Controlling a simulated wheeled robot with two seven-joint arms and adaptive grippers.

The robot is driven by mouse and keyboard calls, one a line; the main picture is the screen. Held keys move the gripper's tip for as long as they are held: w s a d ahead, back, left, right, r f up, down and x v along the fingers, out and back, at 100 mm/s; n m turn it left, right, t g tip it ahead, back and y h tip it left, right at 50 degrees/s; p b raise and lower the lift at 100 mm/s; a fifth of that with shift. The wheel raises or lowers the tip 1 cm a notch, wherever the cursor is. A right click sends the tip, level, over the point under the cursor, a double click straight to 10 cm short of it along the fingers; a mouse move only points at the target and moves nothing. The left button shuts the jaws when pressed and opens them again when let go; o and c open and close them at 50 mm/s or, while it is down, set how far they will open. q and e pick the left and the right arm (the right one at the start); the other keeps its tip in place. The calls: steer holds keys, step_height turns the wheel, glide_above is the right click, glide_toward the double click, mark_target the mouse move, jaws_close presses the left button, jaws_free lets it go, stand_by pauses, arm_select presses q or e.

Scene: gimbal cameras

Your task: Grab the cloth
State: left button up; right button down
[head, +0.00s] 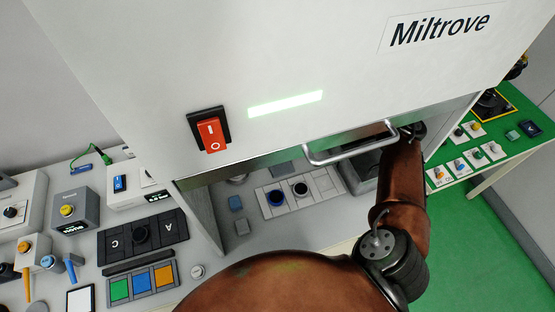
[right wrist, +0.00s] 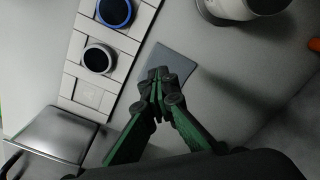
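The cloth is a small flat blue-grey square (right wrist: 176,62) on the grey work surface in the right wrist view. In the head view it shows as a dark patch (head: 281,170) behind the white tray, inside the cabinet. My right gripper (right wrist: 162,88) has its green fingers drawn together, with the tips over the cloth's near edge. I cannot tell whether cloth is pinched between them. In the head view my right arm reaches under the cabinet front, which hides the gripper. My left gripper is not in view.
A white tray (right wrist: 72,85) with a blue-rimmed and a dark round container lies left of the cloth. A silver box (right wrist: 52,134) and a white round-based object (right wrist: 240,8) stand nearby. The cabinet's raised front with its handle (head: 350,146) hangs above my arm.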

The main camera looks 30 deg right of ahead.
steer(key=shift+r, duration=0.8)
steer(key=c, duration=2.7)
jaws_free()
steer(key=shift+c, duration=0.2)
steer(key=o, duration=1.6)
